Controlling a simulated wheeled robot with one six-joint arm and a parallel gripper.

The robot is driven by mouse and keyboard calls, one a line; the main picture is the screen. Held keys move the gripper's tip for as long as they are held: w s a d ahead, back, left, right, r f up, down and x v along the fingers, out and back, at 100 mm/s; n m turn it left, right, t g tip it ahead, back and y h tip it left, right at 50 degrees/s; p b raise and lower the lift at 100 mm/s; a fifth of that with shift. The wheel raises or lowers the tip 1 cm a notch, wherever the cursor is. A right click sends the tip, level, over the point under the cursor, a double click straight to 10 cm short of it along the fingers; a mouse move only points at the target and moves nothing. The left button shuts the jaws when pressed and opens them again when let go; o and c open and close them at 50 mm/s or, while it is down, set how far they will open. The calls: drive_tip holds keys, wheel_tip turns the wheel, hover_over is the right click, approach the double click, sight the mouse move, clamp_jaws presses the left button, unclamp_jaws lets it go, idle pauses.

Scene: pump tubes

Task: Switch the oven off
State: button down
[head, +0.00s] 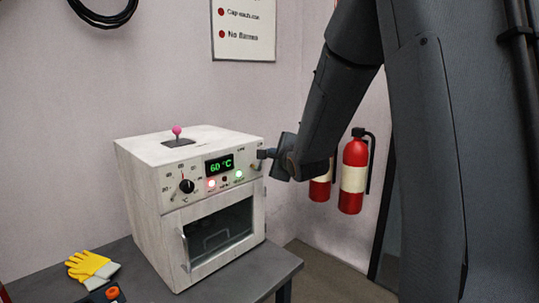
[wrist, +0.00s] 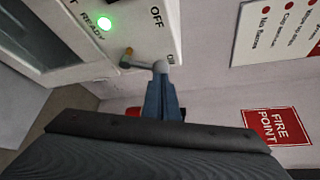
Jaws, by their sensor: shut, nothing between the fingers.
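The white oven (head: 150,205) stands on a grey table. Its display (head: 219,165) reads 60 °C in green. A red lamp and a green lamp glow below it; the green one, marked READY, also shows in the wrist view (wrist: 104,24). The switch (wrist: 127,58) is a small lever with a brass-coloured part at the panel's right end, near an OFF label (wrist: 157,17) and a partly covered second label. My gripper (head: 264,154) is shut and empty at that end; its tips (wrist: 160,68) meet or overlap the lever's end. I cannot tell whether they touch.
A black dial (head: 187,186) sits at the panel's left, and a pink-knobbed lever (head: 177,131) on the oven's top. Yellow gloves (head: 92,266) lie at the table's left. Red fire extinguishers (head: 354,175) hang on the wall behind my arm. The table's right front corner is clear.

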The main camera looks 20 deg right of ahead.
drive_tip(key=shift+d, duration=0.1)
drive_tip(key=s+d, duration=0.3)
drive_tip(key=s, duration=0.8)
drive_tip(key=shift+d+r, duration=0.3)
drive_tip(key=shift+r, duration=0.1)
